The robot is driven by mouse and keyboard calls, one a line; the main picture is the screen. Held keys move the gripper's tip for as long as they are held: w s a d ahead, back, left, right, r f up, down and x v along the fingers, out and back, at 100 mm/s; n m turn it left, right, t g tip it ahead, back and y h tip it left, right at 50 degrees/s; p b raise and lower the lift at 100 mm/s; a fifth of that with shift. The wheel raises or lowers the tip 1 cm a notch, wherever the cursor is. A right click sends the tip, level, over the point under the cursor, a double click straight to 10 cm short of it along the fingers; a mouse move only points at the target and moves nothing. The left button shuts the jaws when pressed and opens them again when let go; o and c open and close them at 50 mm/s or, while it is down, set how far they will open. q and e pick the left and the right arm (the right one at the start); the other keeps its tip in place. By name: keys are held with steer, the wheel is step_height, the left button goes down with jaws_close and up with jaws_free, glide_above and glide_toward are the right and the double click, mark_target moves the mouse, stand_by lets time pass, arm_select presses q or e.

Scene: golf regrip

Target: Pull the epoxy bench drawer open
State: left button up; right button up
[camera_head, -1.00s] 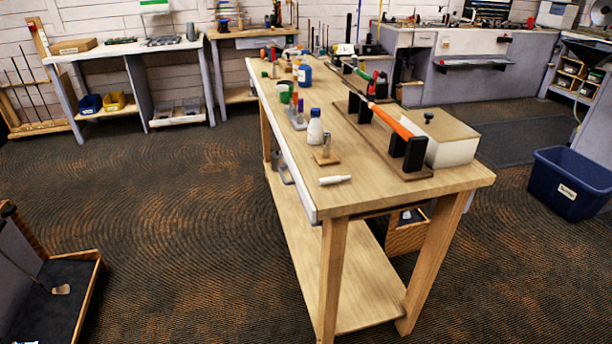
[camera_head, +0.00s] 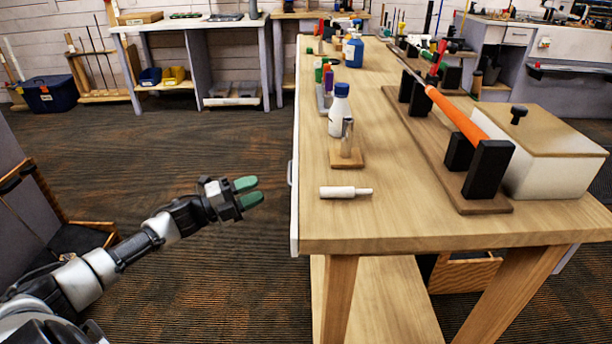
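The epoxy bench (camera_head: 400,225) is a long wooden workbench on the right. Its drawer front (camera_head: 295,205) is a thin white panel along the bench's left side, seen nearly edge-on. A grey handle (camera_head: 290,172) sticks out from it a little. The drawer looks closed. My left gripper (camera_head: 255,192) is to the left of the drawer front, at about handle height in the picture and apart from it. Its two green fingertips are spread with a gap between them, and nothing is held. My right gripper is not in view.
The floor left of the bench is clear.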

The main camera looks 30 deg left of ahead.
mark_target(290, 173)
arm_select(q)
steer(key=x, duration=0.9)
steer(key=shift+w+d, duration=0.15)
steer(key=shift+w, duration=0.2)
jaws_close()
